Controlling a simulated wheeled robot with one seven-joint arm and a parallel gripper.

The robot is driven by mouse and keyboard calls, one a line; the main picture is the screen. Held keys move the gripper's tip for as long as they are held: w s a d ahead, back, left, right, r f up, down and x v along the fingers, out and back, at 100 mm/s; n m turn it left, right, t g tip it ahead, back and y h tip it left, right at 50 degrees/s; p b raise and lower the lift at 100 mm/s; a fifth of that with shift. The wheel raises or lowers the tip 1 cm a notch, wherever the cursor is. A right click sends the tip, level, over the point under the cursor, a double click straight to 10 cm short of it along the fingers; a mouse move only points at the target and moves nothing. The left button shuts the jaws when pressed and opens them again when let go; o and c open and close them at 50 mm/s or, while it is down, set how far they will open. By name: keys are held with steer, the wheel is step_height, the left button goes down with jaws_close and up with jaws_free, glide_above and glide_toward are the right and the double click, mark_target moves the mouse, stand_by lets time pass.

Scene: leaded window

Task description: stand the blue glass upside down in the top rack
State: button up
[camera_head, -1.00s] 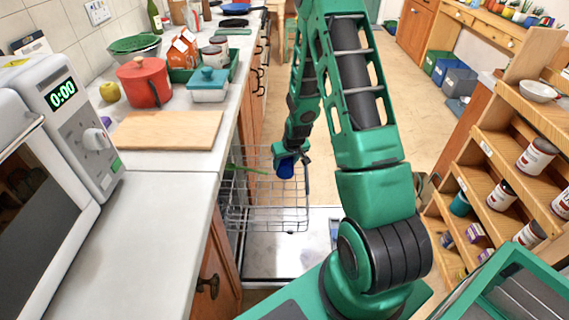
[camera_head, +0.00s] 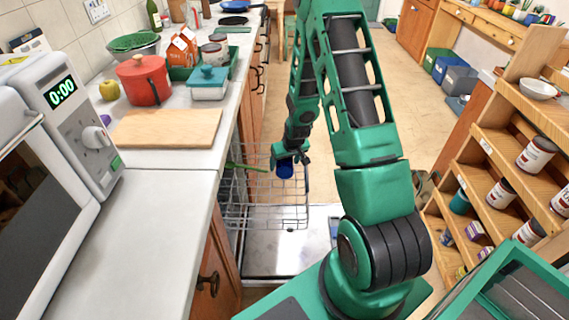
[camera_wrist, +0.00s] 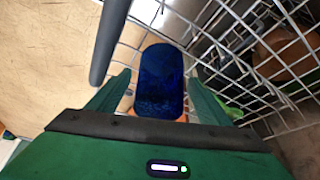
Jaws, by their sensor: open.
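The blue glass (camera_head: 285,170) is at the end of my arm, over the far part of the wire top rack (camera_head: 262,224). In the wrist view the dark blue glass (camera_wrist: 160,82) lies between the two green fingers of my gripper (camera_wrist: 160,95). The fingers stand apart on either side of it, with a small gap visible. My gripper (camera_head: 289,158) is open around the glass. The rack's wires (camera_wrist: 262,62) pass close to the right of the glass in the wrist view. Whether the glass rests on the rack floor cannot be told.
A green thing (camera_head: 245,167) lies in the rack to the left of the glass. The counter (camera_head: 150,215) edges the rack on the left, and the open dishwasher door (camera_head: 290,248) lies below. A shelf unit (camera_head: 500,150) with jars stands at the right.

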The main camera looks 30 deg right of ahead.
steer(key=v, duration=1)
steer(key=shift+r, duration=0.35)
steer(key=shift+s, duration=0.15)
steer(key=s+r+m+g, duration=0.1)
steer(key=s+r+g, duration=0.1)
steer(key=s+r, duration=1.15)
steer(key=s+a+r+m, duration=0.1)
steer(key=s+r, duration=0.2)
steer(key=s, duration=0.3)
steer(key=s+a+r+m+g, duration=0.1)
steer(key=s+r, duration=0.2)
steer(key=s, duration=0.3)
steer(key=s+a+r+m+g+y, duration=0.1)
steer(key=s+a+r, duration=0.1)
steer(key=s, duration=0.4)
steer(key=shift+s+r, duration=0.35)
steer(key=shift+r, duration=0.35)
